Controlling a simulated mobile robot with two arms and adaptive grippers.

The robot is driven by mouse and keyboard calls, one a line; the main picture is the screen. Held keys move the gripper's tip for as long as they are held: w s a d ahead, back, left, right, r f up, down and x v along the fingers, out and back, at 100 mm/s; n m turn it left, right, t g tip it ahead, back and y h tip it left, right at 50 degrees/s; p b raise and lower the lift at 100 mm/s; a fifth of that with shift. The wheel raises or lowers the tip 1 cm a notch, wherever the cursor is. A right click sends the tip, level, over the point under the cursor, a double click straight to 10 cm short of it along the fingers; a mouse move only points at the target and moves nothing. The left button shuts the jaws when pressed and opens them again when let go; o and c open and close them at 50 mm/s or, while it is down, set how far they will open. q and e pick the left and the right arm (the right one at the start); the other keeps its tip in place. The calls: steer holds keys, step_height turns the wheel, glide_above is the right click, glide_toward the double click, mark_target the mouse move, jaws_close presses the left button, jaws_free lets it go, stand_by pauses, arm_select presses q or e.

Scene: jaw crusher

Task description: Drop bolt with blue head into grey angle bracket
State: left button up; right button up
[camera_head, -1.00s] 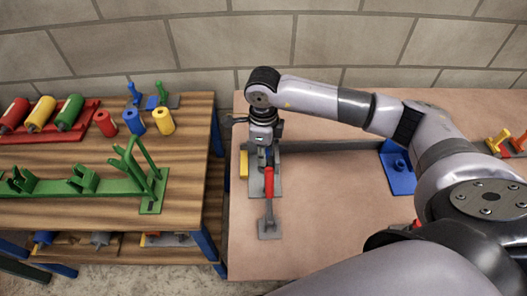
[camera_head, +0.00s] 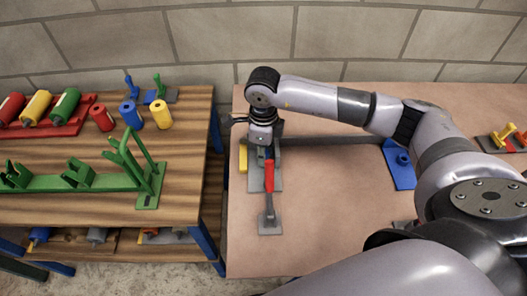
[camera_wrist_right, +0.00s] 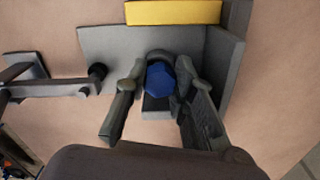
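The blue bolt head (camera_wrist_right: 160,80) shows between the fingers of my right gripper (camera_wrist_right: 161,72) in the right wrist view, with a finger close against each side. In the head view, this gripper (camera_head: 262,150) points down over the grey angle bracket (camera_head: 277,180). In the right wrist view, the bracket (camera_wrist_right: 225,75) shows as a flat plate with a raised wall on the right. The bolt's shank is hidden below its head, so I cannot tell how deep it sits. My left gripper is not in view.
A yellow block (camera_head: 243,158) lies beside the bracket. A red-handled lever (camera_head: 269,178) reaches toward the front of the table. A blue bracket (camera_head: 398,165) stands to the right. A wooden table (camera_head: 60,210) on the left holds green stands and coloured cylinders.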

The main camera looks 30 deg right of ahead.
steer(key=o, duration=0.5)
step_height(320, 180, up, 12)
steer(key=shift+a+r, duration=0.1)
stand_by(0.5)
stand_by(0.6)
